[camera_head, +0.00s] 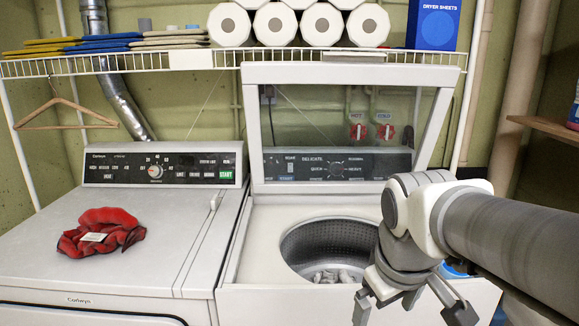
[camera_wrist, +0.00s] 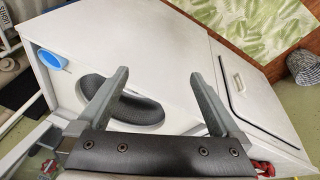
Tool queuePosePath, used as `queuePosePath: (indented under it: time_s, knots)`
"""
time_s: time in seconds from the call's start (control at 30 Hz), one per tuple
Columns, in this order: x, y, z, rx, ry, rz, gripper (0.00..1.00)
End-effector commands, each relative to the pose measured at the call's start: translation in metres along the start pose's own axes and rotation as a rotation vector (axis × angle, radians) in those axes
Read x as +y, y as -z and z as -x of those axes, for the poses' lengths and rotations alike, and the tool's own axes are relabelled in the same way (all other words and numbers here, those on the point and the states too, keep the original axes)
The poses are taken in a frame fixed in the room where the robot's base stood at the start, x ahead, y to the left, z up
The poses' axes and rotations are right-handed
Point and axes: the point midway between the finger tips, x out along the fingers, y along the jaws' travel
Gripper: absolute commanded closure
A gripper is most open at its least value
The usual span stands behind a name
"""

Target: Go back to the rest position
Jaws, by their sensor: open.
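My gripper (camera_head: 411,308) hangs over the front right part of the open washer (camera_head: 262,240), its two fingers spread apart. In the wrist view my gripper (camera_wrist: 158,75) is open, with nothing between its fingers. The washer's dark tub opening (camera_wrist: 130,108) shows beside and behind the left finger. In the head view, greyish-white pieces (camera_head: 338,275) lie in the washer tub (camera_head: 335,240). My arm comes in from the right and hides the washer's right side. No rest position is marked in either view.
The washer's lid (camera_head: 350,75) stands raised. A red cloth (camera_head: 102,232) lies on the dryer (camera_head: 60,265) at left. A wire shelf (camera_head: 230,58) above carries paper rolls, folded cloths and a blue box (camera_head: 433,25). A wooden shelf (camera_head: 545,127) is at right. A leaf-patterned rug (camera_wrist: 250,22) covers floor.

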Motion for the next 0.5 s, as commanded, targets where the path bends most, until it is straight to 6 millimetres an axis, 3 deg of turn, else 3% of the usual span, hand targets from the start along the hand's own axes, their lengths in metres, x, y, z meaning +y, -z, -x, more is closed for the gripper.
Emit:
queuePosePath:
  time_s: [0.1,0.4,0.43,0.5]
  knots:
    - [-0.013,-0.028,-0.012,0.073,-0.007,-0.135,0.0]
    - [-0.038,-0.077,-0.035,0.215,0.027,-0.414,0.0]
    - [-0.034,-0.071,-0.016,0.212,0.027,-0.414,0.0]
    - [-0.03,-0.065,0.003,0.207,0.027,-0.411,0.0]
